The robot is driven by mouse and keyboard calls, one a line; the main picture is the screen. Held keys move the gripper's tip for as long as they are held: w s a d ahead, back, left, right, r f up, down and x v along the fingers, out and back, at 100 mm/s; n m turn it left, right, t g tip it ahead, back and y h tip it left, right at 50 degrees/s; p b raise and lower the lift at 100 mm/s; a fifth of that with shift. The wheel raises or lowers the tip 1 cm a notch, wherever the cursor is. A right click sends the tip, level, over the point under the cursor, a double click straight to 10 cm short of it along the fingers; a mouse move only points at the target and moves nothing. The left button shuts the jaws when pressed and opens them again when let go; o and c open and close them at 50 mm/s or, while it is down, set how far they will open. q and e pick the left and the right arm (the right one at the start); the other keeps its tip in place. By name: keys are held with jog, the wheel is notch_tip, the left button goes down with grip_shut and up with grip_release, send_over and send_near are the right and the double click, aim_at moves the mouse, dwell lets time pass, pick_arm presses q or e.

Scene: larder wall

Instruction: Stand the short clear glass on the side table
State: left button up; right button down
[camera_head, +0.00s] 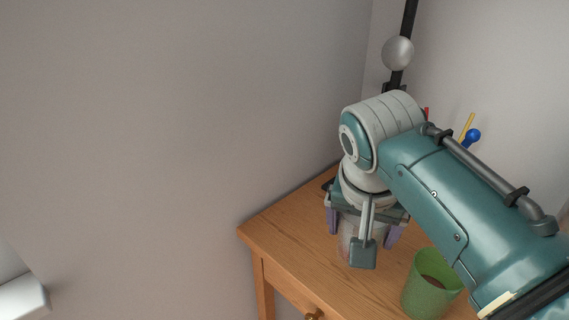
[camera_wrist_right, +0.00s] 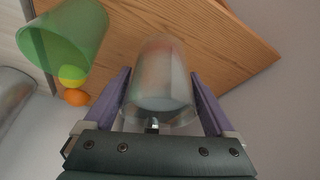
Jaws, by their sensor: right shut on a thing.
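The short clear glass (camera_wrist_right: 160,75) sits between the purple fingers of my right gripper (camera_head: 362,236), which is shut on it. In the head view a small part of the glass (camera_head: 346,238) shows below the wrist, mostly hidden by the gripper. The glass is over the wooden side table (camera_head: 285,243), near its left part; I cannot tell whether its base touches the top. The tabletop also shows behind the glass in the wrist view (camera_wrist_right: 225,50). My left gripper is not in view.
A green cup (camera_head: 424,297) stands on the table to the right of the gripper. A dark pole with a silver ball (camera_head: 397,53) rises behind. A blue ball (camera_head: 472,136) and a yellow stick (camera_head: 467,122) show past my arm. The table's left corner is bare.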

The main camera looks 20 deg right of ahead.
jog(key=shift+f+b, duration=0.55)
jog(key=shift+f, duration=1.7)
jog(key=shift+f, duration=0.15)
grip_release()
jog(key=shift+r, duration=0.4)
jog(key=p+v, duration=0.3)
jog(key=v, duration=0.8)
jog(key=s+a+n+y, duration=0.3)
jog(key=s+n, duration=0.8)
jog(key=s, duration=0.6)
jog(key=shift+s+f, duration=0.35)
jog(key=shift+s, duration=0.05)
